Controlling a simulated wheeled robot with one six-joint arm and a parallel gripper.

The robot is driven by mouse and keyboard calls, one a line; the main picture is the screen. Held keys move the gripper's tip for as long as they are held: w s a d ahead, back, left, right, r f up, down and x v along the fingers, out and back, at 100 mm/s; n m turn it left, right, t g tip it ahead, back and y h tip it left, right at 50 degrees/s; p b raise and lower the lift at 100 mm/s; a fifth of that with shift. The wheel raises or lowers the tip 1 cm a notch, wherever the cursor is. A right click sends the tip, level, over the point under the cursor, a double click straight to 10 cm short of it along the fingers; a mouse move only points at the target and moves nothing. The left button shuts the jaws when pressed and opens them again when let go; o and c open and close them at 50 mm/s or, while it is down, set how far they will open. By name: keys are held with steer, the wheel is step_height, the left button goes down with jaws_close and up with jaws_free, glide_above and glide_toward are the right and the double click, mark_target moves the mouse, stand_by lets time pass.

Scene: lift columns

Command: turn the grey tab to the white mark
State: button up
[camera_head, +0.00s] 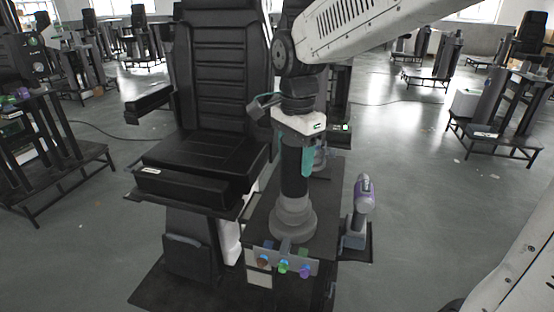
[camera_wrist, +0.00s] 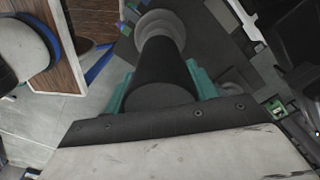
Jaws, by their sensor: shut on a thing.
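My gripper (camera_head: 298,160) points down over the lift column beside the black chair. Its teal fingers lie on both sides of a black upright post (camera_head: 294,180), which has a stepped grey base (camera_head: 292,218). In the wrist view the post (camera_wrist: 163,75) stands between the teal fingers (camera_wrist: 160,88), which are shut on it. A small grey tab-like piece (camera_head: 286,246) shows at the front of the column top, below the grey base; I cannot tell surely whether it is the grey tab. I cannot make out the white mark.
A purple and grey hand tool (camera_head: 360,205) stands right of the column. The black chair (camera_head: 222,80) is close on the left. Open grey floor (camera_head: 420,200) lies to the right.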

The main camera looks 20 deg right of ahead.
stand_by(0.4)
steer(key=o, duration=1.4)
steer(key=shift+r, duration=0.1)
step_height(320, 180, up, 8)
steer(key=shift+f, duration=0.15)
steer(key=shift+s+d, duration=0.1)
steer(key=shift+s, duration=0.1)
steer(key=s+d+f+n, duration=0.2)
steer(key=s+n, duration=0.2)
steer(key=s, duration=0.3)
steer(key=s+d+f+n, duration=0.2)
steer(key=s+f+n, duration=0.1)
steer(key=s+n, duration=0.2)
steer(key=s+d+f+n+t, duration=0.1)
steer(key=s+d+f+n, duration=0.1)
steer(key=s+n, duration=0.3)
steer(key=shift+s+f, duration=0.2)
steer(key=shift+s, duration=0.9)
steer(key=shift+s+f, duration=0.2)
steer(key=shift+s, duration=0.85)
